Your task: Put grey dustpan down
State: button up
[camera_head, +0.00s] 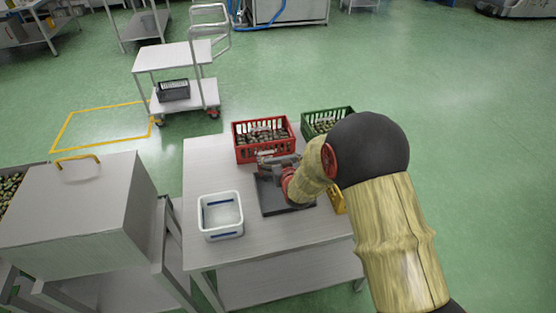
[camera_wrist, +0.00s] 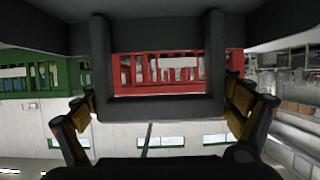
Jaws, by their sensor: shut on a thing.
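The grey dustpan (camera_head: 270,199) shows in the head view as a dark flat shape over the middle of the steel table (camera_head: 205,165), partly hidden by my arm. I cannot tell whether it touches the tabletop. In the wrist view, a dark grey squared frame, apparently part of the dustpan (camera_wrist: 160,108), fills the space between the fingers of my gripper (camera_wrist: 160,98). The exact contact is hard to see.
A red crate (camera_head: 239,155) and a green crate (camera_head: 308,130) of olives stand along the table's far edge. A white bin (camera_head: 221,232) stands at the front left. A yellow object (camera_head: 338,202) is partly behind my arm. The table's left far part is bare.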

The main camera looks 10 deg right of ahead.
jog(key=shift+f, duration=0.1)
jog(key=o, duration=1.6)
jog(key=shift+o, duration=0.7)
